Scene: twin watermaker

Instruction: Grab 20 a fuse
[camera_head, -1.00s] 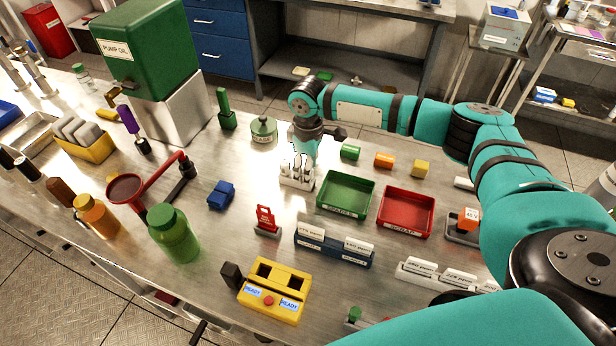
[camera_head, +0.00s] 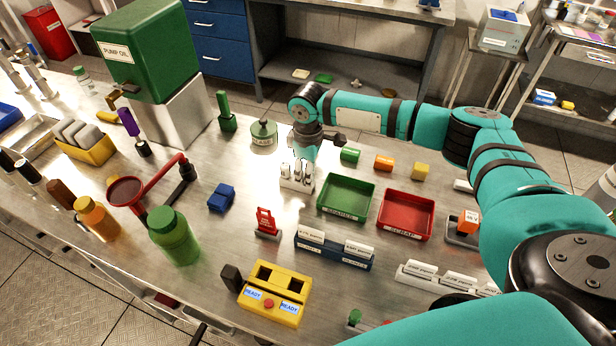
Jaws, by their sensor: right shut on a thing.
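The fuses are small white pieces standing in a white rack (camera_head: 296,184) near the middle of the bench. My right gripper (camera_head: 303,164) points down over this rack from behind. It is shut on a fuse at the rack; the fingertips and the held fuse are small and partly merged with the white pieces, so I cannot tell whether the fuse is clear of its slot. My left gripper does not show.
Right of the rack are a green tray (camera_head: 346,194) and a red scrap tray (camera_head: 405,213). A green block (camera_head: 350,155), an orange block (camera_head: 384,162) and a yellow block (camera_head: 421,170) lie behind them. A blue block (camera_head: 221,197) lies left. Bare bench surrounds it.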

